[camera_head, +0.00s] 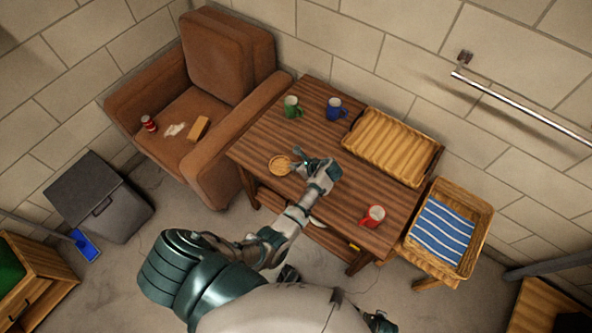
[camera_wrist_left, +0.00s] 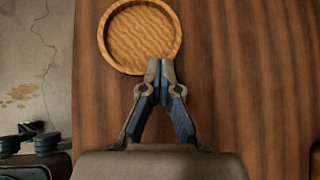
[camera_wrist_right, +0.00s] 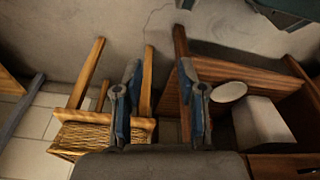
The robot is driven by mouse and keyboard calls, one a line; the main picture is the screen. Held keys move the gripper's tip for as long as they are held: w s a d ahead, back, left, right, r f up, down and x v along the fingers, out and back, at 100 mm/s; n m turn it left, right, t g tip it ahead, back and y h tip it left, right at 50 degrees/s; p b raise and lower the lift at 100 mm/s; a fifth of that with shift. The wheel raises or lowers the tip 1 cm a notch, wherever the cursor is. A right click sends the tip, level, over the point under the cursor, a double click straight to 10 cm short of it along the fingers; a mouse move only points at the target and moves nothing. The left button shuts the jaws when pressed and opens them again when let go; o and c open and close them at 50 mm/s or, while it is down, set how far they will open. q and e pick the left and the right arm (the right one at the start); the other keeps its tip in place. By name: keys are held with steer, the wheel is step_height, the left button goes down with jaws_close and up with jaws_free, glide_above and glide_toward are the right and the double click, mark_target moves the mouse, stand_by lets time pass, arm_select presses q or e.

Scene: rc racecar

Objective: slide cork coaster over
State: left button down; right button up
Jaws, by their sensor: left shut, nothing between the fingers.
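The cork coaster (camera_head: 280,165) is a round, light-brown disc with a raised rim, lying flat near the left front edge of the wooden table (camera_head: 265,130). In the left wrist view the coaster (camera_wrist_left: 139,36) is at the top, left of centre. My left gripper (camera_head: 298,164) is shut and empty, just right of the coaster. In the left wrist view its fingertips (camera_wrist_left: 160,66) overlap the coaster's near rim; I cannot tell whether they touch it. My right gripper (camera_wrist_right: 160,75) is open and empty, low beside the table, facing the floor.
A green mug (camera_head: 292,106) and a blue mug (camera_head: 334,110) stand at the table's back. A brown armchair (camera_head: 225,60) adjoins the left side. A basket (camera_head: 480,215) holds striped cloth.

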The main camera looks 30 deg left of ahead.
arm_select(q)
steer(key=a+p, duration=0.3)
steer(key=shift+s+a+r+p, duration=0.1)
steer(key=shift+s+a+p, duration=0.05)
steer(key=shift+s+p, duration=0.15)
steer(key=p, duration=0.2)
glide_toward(266, 153)
steer(key=x, duration=0.5)
steer(key=shift+f, duration=0.3)
steer(key=shift+w+a+f, duration=0.1)
steer(key=shift+a, duration=0.35)
arm_select(e)
steer(key=s+d+f+g, duration=0.1)
steer(key=s+d+f, duration=0.1)
steer(key=s+f, duration=0.7)
steer(key=s, duration=0.2)
steer(key=shift+s+f, duration=0.35)
arm_select(q)
steer(key=shift+d, duration=0.15)
arm_select(e)
steer(key=shift+d+r, duration=0.1)
steer(key=shift+d, duration=0.05)
